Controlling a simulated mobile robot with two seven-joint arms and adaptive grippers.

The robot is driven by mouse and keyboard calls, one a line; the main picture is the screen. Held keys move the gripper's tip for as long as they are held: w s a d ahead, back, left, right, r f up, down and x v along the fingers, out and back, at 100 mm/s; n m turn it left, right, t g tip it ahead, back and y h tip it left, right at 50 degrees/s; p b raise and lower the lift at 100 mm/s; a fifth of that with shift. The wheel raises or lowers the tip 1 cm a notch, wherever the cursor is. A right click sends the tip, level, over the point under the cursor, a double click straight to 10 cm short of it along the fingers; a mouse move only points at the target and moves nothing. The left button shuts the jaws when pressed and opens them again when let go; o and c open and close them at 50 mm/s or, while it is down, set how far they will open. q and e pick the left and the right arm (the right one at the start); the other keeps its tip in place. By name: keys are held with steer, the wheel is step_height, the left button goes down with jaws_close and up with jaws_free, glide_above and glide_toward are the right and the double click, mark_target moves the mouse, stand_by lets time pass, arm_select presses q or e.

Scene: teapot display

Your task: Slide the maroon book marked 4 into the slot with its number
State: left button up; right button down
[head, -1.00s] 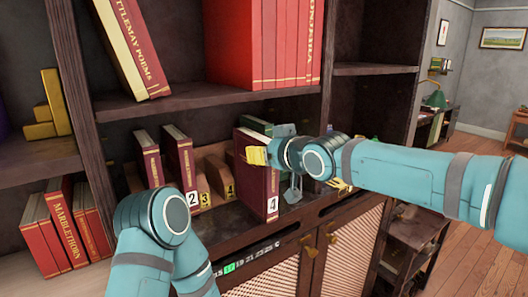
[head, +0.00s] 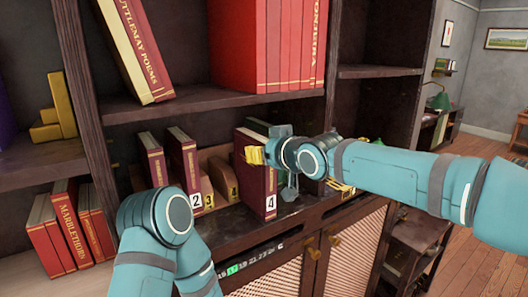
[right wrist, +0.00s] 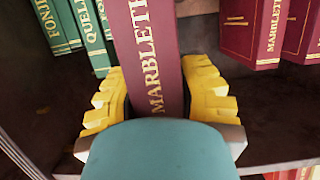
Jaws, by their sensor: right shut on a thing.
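The maroon book marked 4 (head: 256,172) stands roughly upright at the front of the shelf, with its white label low on the spine. My right gripper (right wrist: 157,100) is shut on it, with a yellow finger on each side of the book in the right wrist view. The wooden slot rack (head: 216,165) is just left of it in the head view. Its yellow tags 3 (head: 208,200) and 4 (head: 234,193) show; the tag 4 is beside the held book. Whether the book's lower edge touches the shelf is unclear. My left gripper is out of view; only its arm shows.
Two maroon books (head: 184,168) stand at the left of the rack; the right one is marked 2. Green books (right wrist: 75,30) stand behind on the right. An upper shelf (head: 215,97) with red books is above. My left arm is close in front.

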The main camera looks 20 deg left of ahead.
mark_target(262, 138)
steer(key=shift+w+a+r+p, duration=0.1)
steer(key=shift+w+a+p, duration=0.8)
steer(key=shift+a, duration=0.45)
steer(key=shift+w+a+p, duration=0.85)
steer(key=shift+a+p, duration=0.05)
steer(key=shift+a, duration=0.15)
steer(key=shift+w+a+p, duration=0.85)
steer(key=shift+a+p, duration=0.05)
steer(key=shift+a, duration=0.1)
stand_by(0.7)
steer(key=shift+w+a+p, duration=0.4)
steer(key=shift+w+a, duration=0.4)
steer(key=shift+a, duration=0.2)
steer(key=c, duration=0.7)
jaws_free()
steer(key=shift+o, duration=0.2)
steer(key=shift+f, duration=0.2)
steer(key=v, duration=1.2)
steer(key=shift+r, duration=0.2)
